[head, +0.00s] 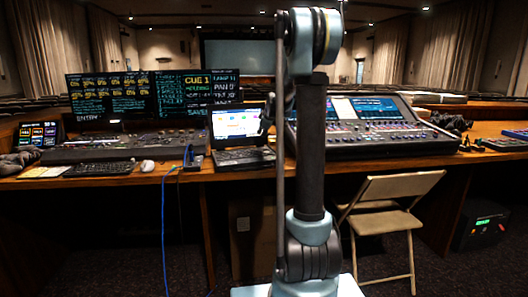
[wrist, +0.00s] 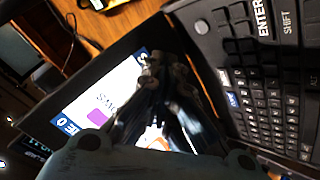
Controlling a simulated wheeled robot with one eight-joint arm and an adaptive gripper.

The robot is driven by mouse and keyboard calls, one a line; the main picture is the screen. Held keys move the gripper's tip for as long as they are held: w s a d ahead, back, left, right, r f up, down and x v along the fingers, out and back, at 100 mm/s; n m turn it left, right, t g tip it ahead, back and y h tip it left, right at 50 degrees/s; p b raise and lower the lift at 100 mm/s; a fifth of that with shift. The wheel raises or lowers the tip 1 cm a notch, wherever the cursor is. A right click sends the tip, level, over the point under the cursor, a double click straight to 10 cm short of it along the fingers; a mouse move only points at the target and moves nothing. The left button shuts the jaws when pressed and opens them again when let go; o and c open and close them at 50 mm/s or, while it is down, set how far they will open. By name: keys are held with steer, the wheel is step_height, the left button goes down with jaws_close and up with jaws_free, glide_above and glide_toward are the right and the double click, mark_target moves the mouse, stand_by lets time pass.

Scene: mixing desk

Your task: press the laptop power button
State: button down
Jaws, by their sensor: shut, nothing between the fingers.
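The open laptop stands on the desk, its lit screen (head: 237,123) facing me and its keyboard half (head: 245,158) in front, left of my arm in the head view. In the wrist view its screen (wrist: 112,92) is left of my gripper and its dark keyboard (wrist: 262,105) is to the right. My gripper (wrist: 153,66) is shut and empty, and overlaps the screen edge and hinge side of the laptop in the picture. I cannot tell whether it touches.
A lighting console (head: 125,147) with monitors stands left of the laptop, with a keyboard (head: 99,169) and a mouse (head: 147,166) in front. A sound mixer (head: 375,128) stands to the right. A folding chair (head: 385,220) is below the desk edge. A blue cable (head: 164,230) hangs down.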

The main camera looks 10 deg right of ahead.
glide_above(263, 149)
steer(key=shift+w+a+f, duration=0.1)
steer(key=shift+w+f, duration=0.05)
steer(key=shift+f, duration=2.05)
steer(key=shift+f, duration=0.65)
stand_by(0.4)
steer(key=shift+r, duration=0.75)
steer(key=shift+r, duration=2.5)
